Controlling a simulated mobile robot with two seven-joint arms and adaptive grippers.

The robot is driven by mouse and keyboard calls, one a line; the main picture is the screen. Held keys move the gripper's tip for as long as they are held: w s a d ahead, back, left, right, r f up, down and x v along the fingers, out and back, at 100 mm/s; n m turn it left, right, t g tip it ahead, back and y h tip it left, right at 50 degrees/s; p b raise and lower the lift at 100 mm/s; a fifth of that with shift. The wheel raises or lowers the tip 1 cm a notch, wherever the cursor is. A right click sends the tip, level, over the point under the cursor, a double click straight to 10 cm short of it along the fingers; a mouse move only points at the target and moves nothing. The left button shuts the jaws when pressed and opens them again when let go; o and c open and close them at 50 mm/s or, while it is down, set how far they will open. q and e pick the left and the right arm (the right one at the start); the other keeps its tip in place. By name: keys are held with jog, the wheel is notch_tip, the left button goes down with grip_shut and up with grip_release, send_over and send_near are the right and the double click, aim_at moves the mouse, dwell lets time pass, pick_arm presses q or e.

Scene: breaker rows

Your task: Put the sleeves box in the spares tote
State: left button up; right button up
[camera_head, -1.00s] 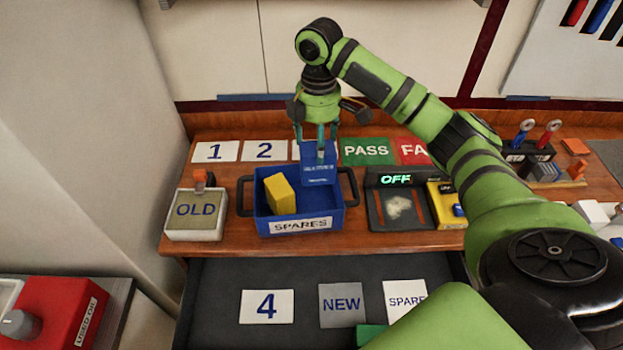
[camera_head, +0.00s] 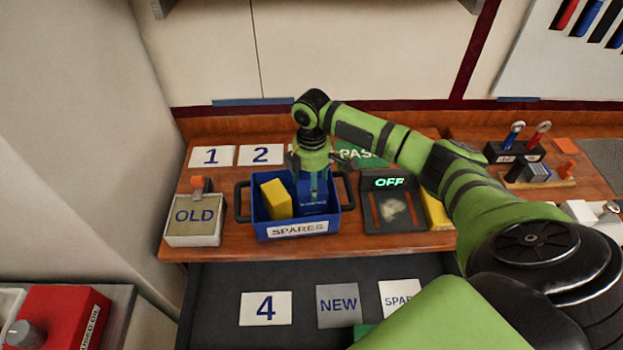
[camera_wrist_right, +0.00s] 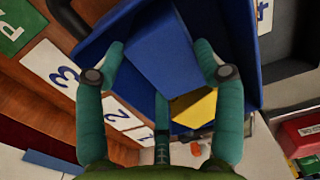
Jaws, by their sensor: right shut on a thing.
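The sleeves box is a blue box (camera_head: 313,204) whose lettering is too small to read. It is down inside the blue spares tote (camera_head: 298,229), on the right side beside a yellow block (camera_head: 278,199). My right gripper (camera_head: 314,188) points down into the tote, shut on the blue box. In the right wrist view the blue box (camera_wrist_right: 172,55) lies between the green fingers, with the tote wall (camera_wrist_right: 243,50) around it and the yellow block (camera_wrist_right: 195,108) close by. Whether the box touches the tote floor is hidden. My left gripper is not in view.
An OLD bin (camera_head: 195,217) stands left of the tote. A scale reading OFF (camera_head: 390,205) stands close to its right. Number cards (camera_head: 260,155) lie behind it. A dark drawer with cards (camera_head: 338,305) is open in front.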

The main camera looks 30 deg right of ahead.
jog(key=o, duration=1.4)
jog(key=shift+f, duration=0.15)
jog(key=shift+o, duration=1.4)
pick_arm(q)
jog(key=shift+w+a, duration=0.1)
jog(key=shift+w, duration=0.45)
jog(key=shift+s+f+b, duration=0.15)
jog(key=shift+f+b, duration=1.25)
pick_arm(e)
notch_tip(320, 180, up, 12)
jog(key=shift+w+r, duration=0.15)
jog(key=shift+r, duration=0.05)
